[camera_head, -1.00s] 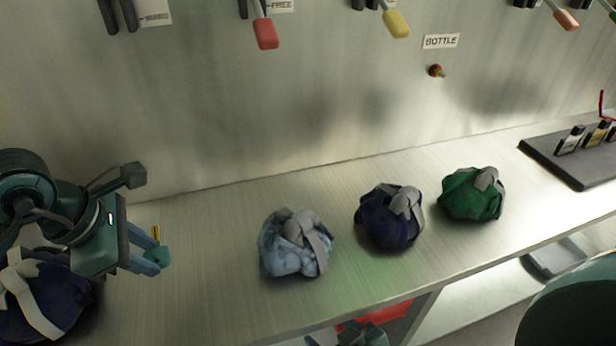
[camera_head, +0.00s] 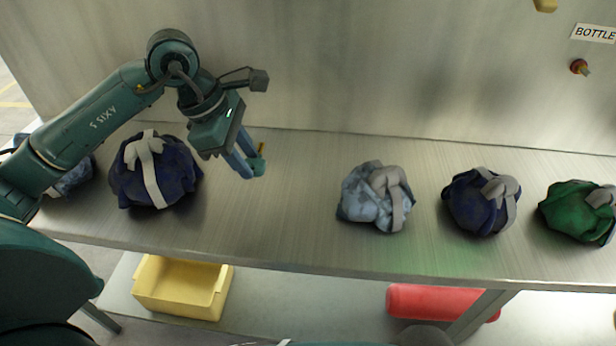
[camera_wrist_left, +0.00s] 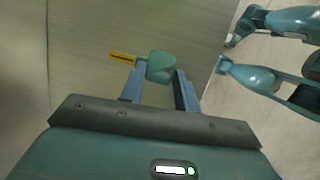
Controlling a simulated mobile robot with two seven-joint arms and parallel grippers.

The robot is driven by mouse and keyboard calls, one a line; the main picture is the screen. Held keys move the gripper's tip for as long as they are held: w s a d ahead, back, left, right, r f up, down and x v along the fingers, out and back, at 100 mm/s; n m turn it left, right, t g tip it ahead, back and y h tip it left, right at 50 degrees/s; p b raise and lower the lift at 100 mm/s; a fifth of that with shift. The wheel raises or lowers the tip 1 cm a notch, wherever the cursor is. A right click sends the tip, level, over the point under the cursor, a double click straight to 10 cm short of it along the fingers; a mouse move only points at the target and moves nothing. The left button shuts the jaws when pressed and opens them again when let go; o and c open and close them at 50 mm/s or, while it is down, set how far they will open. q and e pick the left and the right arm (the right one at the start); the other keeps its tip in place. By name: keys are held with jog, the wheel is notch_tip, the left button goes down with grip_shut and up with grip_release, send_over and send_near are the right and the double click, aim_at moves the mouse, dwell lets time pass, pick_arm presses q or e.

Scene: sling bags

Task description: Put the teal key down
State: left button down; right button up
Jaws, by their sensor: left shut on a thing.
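The teal key (camera_head: 259,166) has a teal head and a thin yellow part, which shows in the left wrist view (camera_wrist_left: 122,57). My left gripper (camera_head: 249,171) is shut on the teal head (camera_wrist_left: 161,67), with the yellow part sticking out to one side. It holds the key above the bench (camera_head: 290,220), in the gap between a dark blue bag and a light blue bag. How high the key is above the surface I cannot tell exactly. My right gripper is not in the head view; in the left wrist view a gripper (camera_wrist_left: 225,50) of mine shows at the right edge, beyond the bench.
Dark blue bags (camera_head: 156,172) (camera_head: 470,205), a light blue bag (camera_head: 368,200) and a green bag (camera_head: 570,212) sit on the bench. The metal top between the left dark blue bag and the light blue bag is bare. A yellow bin (camera_head: 180,290) and a red cylinder (camera_head: 425,302) are below.

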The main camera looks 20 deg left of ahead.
pick_arm(q)
send_over(261, 208)
jog(key=a, duration=0.1)
jog(key=f, duration=0.5)
jog(key=shift+s+a+f, duration=0.15)
jog(key=shift+s+f, duration=0.05)
jog(key=shift+s, duration=0.15)
jog(key=shift+f+p, duration=0.3)
jog(key=shift+f, duration=0.3)
notch_tip(261, 208, down, 3)
jog(key=shift+f, duration=0.1)
pick_arm(e)
jog(key=shift+d, duration=0.15)
pick_arm(q)
jog(key=shift+f, duration=0.1)
pick_arm(e)
jog(key=shift+f, duration=0.1)
pick_arm(q)
jog(key=shift+f, duration=0.15)
jog(key=c, duration=1)
grip_release()
pick_arm(e)
jog(key=shift+s, duration=0.1)
